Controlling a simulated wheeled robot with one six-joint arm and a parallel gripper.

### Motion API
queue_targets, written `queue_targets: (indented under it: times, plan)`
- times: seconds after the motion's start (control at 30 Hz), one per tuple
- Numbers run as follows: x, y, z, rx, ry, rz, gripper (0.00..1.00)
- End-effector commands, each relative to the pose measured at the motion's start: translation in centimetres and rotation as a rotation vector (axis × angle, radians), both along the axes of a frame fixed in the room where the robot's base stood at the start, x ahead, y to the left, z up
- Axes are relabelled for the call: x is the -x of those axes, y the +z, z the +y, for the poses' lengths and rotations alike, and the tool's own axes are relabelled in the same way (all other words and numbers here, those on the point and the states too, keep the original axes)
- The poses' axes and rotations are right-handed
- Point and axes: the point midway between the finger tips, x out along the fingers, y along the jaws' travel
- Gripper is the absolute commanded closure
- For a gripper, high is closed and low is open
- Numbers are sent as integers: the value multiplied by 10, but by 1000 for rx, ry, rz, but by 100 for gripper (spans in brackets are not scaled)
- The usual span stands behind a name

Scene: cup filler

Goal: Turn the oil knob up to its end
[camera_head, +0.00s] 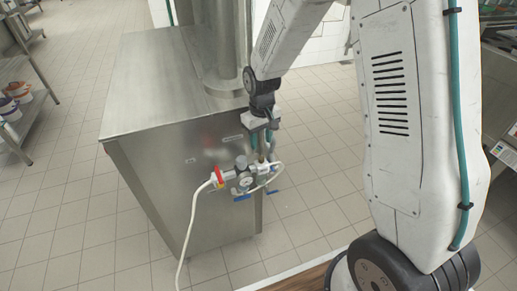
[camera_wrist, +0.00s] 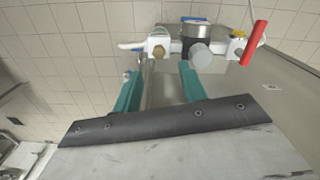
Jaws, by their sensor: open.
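A valve assembly is mounted on the side of the steel cabinet. It has a grey round knob (camera_head: 241,161), a pressure gauge (camera_head: 245,179) and a red lever (camera_head: 218,177). In the wrist view the grey knob (camera_wrist: 200,55) is at upper middle, with a brass-coloured knob (camera_wrist: 158,51) to its left and the red lever (camera_wrist: 253,43) to its right. No label shows which knob is for oil. My gripper (camera_head: 262,155) points down beside the assembly. Its teal fingers (camera_wrist: 161,72) are apart, with nothing clearly held between them.
The steel cabinet (camera_head: 165,85) stands left of my arm, with a vertical column on its top. A white hose (camera_head: 186,240) hangs from the assembly to the floor. Blue handles (camera_head: 243,197) stick out below it. Tiled floor (camera_head: 80,220) is free at left.

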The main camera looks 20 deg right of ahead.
Motion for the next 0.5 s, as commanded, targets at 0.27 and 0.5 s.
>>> queue_targets:
  times: [0.27, 0.5]
  plan:
    - [3, -24, -7, -4, 17, 3, 58]
    - [3, -62, -8, -3, 15, 3, 58]
